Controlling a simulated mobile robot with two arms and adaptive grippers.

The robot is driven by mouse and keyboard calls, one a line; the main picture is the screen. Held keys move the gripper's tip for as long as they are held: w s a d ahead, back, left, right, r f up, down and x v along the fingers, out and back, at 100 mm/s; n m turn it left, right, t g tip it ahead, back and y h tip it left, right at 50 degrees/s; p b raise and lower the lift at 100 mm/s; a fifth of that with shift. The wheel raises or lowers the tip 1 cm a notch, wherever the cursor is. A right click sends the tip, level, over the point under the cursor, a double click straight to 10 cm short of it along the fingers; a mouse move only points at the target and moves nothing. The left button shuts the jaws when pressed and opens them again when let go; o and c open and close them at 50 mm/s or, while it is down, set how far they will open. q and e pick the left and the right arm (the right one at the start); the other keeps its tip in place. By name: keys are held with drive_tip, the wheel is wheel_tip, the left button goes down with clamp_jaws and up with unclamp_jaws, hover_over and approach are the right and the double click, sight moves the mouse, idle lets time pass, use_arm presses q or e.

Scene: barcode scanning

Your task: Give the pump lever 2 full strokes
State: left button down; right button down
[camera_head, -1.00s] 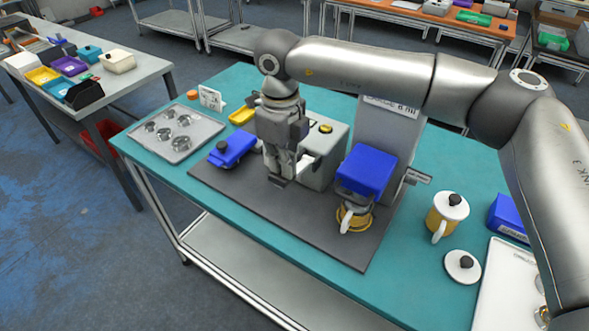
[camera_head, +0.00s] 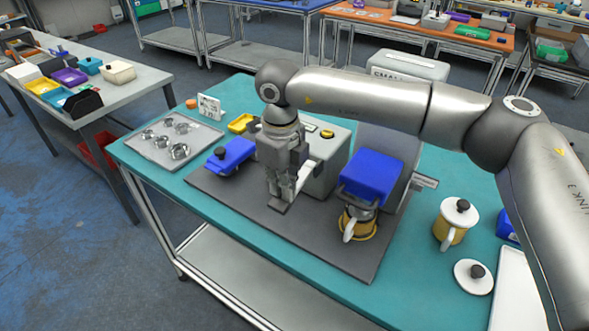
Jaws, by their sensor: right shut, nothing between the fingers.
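My right gripper (camera_head: 279,205) is shut and empty. It points down, low over the dark mat (camera_head: 330,255), at the left front of a grey box (camera_head: 328,165). A short pale lever-like bar (camera_head: 309,178) sticks out of the box's front just right of the gripper fingers. It slants down towards them; I cannot tell whether they touch. It may be the pump lever, but its inner end is partly hidden by the gripper. My left gripper is not in view.
A blue-headed machine (camera_head: 370,177) with a yellow-banded jug (camera_head: 357,224) stands right of the box. A blue device (camera_head: 231,156) sits left. A tray of metal parts (camera_head: 160,145), a lidded mug (camera_head: 454,222) and a loose lid (camera_head: 473,276) lie on the teal table (camera_head: 415,265).

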wheel_tip(320, 180, up, 8)
drive_tip(key=p, duration=0.4)
drive_tip(key=shift+w+d, duration=0.1)
drive_tip(key=shift+w, duration=0.05)
idle(0.4)
